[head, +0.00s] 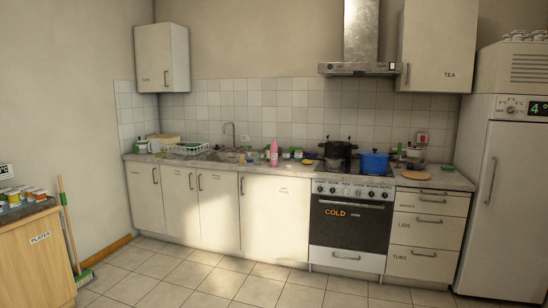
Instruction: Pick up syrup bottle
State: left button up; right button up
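A pink bottle (274,153) stands upright on the counter, left of the stove. It is too small to read any label, so I cannot tell if it is the syrup bottle. Several small jars and items stand close around it. No other bottle is clear enough to name as syrup. Neither of my grippers is in view.
A black pot (337,150) and a blue pot (374,162) stand on the stove (350,226). A fridge (503,190) is at the right. A wooden cabinet (38,258) and a broom (70,235) are at the left. The tiled floor (215,280) between is clear.

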aim_at(273, 147)
jog(key=i+z, duration=0.15)
jog(key=z, duration=0.35)
jog(key=i, duration=2.2)
